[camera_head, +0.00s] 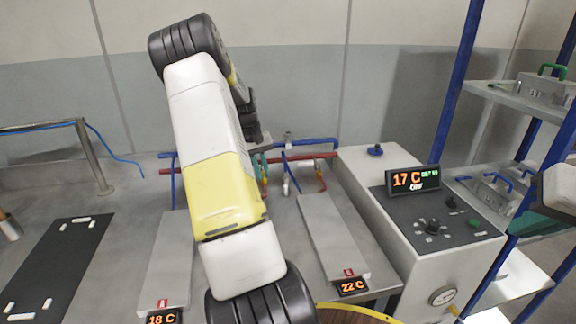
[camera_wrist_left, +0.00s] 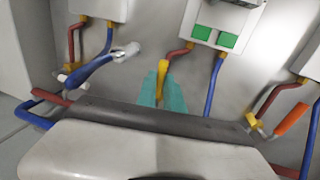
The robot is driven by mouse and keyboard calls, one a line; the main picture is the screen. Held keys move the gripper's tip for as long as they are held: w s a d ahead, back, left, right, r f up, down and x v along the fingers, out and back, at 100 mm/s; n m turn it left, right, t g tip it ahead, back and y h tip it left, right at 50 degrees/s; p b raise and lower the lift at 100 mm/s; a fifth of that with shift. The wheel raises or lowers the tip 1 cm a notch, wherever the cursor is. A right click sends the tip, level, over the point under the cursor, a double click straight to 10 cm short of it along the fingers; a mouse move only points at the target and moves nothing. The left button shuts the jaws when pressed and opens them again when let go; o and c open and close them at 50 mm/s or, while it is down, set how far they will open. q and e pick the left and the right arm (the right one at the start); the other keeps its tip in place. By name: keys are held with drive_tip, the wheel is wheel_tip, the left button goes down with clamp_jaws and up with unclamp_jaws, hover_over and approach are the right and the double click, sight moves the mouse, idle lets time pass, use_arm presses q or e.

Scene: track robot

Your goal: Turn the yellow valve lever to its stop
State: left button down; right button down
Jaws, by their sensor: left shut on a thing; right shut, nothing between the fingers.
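The yellow valve lever (camera_wrist_left: 162,72) stands in the middle of the left wrist view, below a red pipe. The teal fingers of my left gripper (camera_wrist_left: 163,95) are shut on it, one on each side. In the head view my left arm reaches over the bench to the pipes, and the teal fingers of my left gripper (camera_head: 264,168) show only partly beside it. The lever cannot be made out clearly there. My right gripper (camera_head: 538,223) is at the right edge of the head view, shut and empty, partly cut off and away from the pipes.
Red and blue pipes (camera_head: 318,143) run along the back of the bench. Grey plates with displays reading 18 C (camera_head: 162,319) and 22 C (camera_head: 353,287) lie in front. A control box (camera_head: 425,225) reading 17 C, OFF stands right. A blue-framed shelf (camera_head: 458,75) stands beyond.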

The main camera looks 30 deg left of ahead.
use_arm(q)
drive_tip(key=shift+a+m, duration=0.15)
drive_tip(key=shift+m, duration=0.15)
idle(0.6)
drive_tip(key=a+m, duration=0.1)
drive_tip(key=m, duration=0.1)
drive_tip(key=s+a+m, duration=0.1)
drive_tip(key=m, duration=0.1)
drive_tip(key=shift+g+h, duration=0.3)
drive_tip(key=shift+g, duration=0.1)
drive_tip(key=a+m, duration=0.1)
drive_tip(key=m, duration=0.1)
drive_tip(key=a+m+g, duration=0.1)
drive_tip(key=m, duration=0.2)
drive_tip(key=shift+w+a, duration=0.1)
drive_tip(key=shift+a, duration=0.1)
drive_tip(key=a+m, duration=0.1)
drive_tip(key=m, duration=0.1)
drive_tip(key=w+a+m, duration=0.1)
drive_tip(key=m, duration=0.1)
drive_tip(key=shift+g, duration=0.3)
drive_tip(key=shift+w+a+m+g+y, duration=0.2)
drive_tip(key=shift+w+a+m, duration=0.15)
drive_tip(key=shift+m, duration=0.65)
drive_tip(key=shift+w+a+m+g+y, duration=0.1)
drive_tip(key=shift+w+a+m+y, duration=0.15)
drive_tip(key=shift+m, duration=0.75)
drive_tip(key=c, duration=1.5)
unclamp_jaws()
drive_tip(key=shift+o, duration=0.2)
